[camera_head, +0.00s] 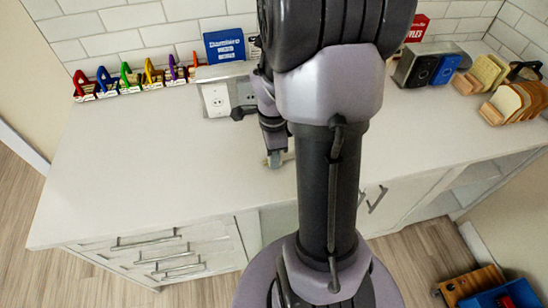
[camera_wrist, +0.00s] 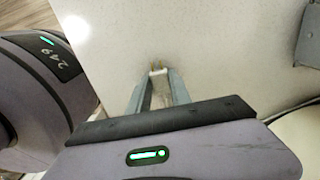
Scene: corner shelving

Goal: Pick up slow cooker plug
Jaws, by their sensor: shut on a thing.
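My gripper (camera_head: 276,158) is low over the white countertop, left of my arm's column in the head view. In the wrist view my gripper (camera_wrist: 158,80) has its two fingers shut on a small pale plug (camera_wrist: 157,72). The plug's thin brass-coloured prongs stick out past the fingertips. Most of its body is hidden between the fingers. I cannot tell whether it touches the counter.
A row of coloured items (camera_head: 125,78) lines the back left, and a blue box (camera_head: 225,46) stands above the outlet. Bread slices in racks (camera_head: 515,103) are at the right. The counter's left part (camera_head: 150,170) is clear.

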